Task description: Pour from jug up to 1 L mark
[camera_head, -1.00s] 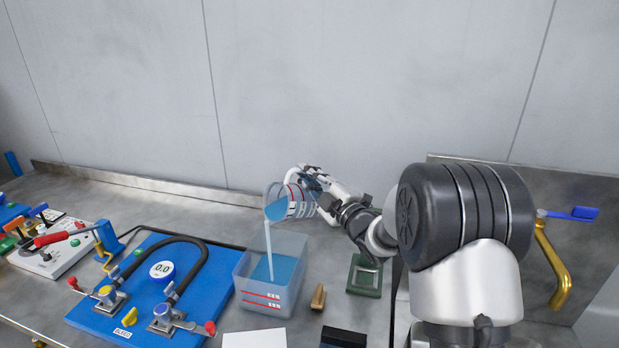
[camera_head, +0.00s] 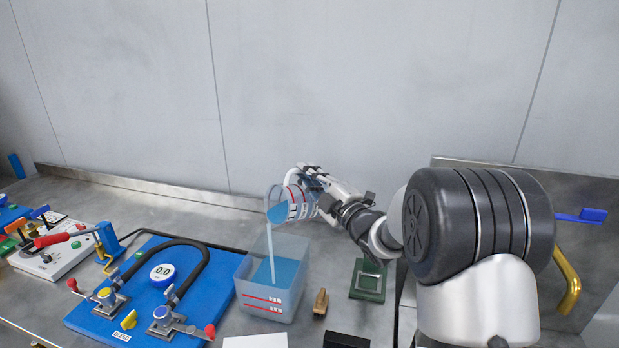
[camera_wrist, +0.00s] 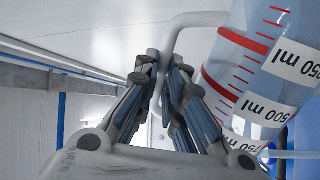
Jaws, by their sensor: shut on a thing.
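A clear jug (camera_head: 281,210) with red graduations and blue liquid is tilted to the left above a clear square container (camera_head: 247,300). A stream of liquid (camera_head: 270,252) falls from its lip into the container. Blue liquid (camera_head: 285,272) stands in the container, its surface above the red marks (camera_head: 263,302) on the front wall; their labels are too small to read. My gripper (camera_head: 309,186) is shut on the jug's handle, at the jug's right side. In the wrist view, the fingers (camera_wrist: 165,90) close around the white handle (camera_wrist: 185,25), and the jug's scale (camera_wrist: 245,70) shows beside it.
A blue board (camera_head: 95,312) with a black hose, clamps and a round gauge (camera_head: 162,274) stands left of the container. A green block (camera_head: 368,280) and a small wooden piece (camera_head: 321,302) lie to its right. A white card and black box are in front. The back wall is clear.

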